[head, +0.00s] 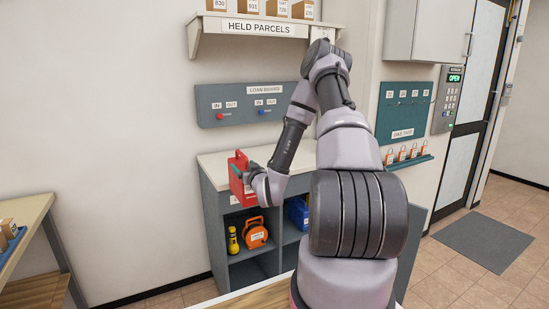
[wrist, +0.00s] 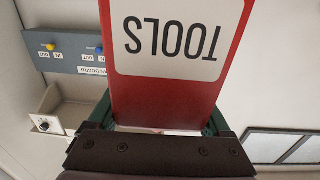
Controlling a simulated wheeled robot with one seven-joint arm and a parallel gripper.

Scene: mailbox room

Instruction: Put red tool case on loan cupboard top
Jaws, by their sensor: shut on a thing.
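The red tool case (head: 239,178) is upright in the head view, at the front left of the loan cupboard top (head: 214,164). In the wrist view the case (wrist: 165,95) fills the middle, its white TOOLS label upside down. My gripper (head: 250,174) is shut on the case; its dark green fingers show on both sides in the wrist view (wrist: 162,122). The case overlaps the cupboard's front edge in the picture. I cannot tell whether its base touches the top. The part of the case between the fingers is hidden.
The loan board (head: 252,103) hangs on the wall behind the cupboard, below the held parcels shelf (head: 255,27). An orange reel (head: 255,232), a yellow torch (head: 232,240) and a blue case (head: 298,212) sit in the open compartments. The cupboard top shows free room behind the case.

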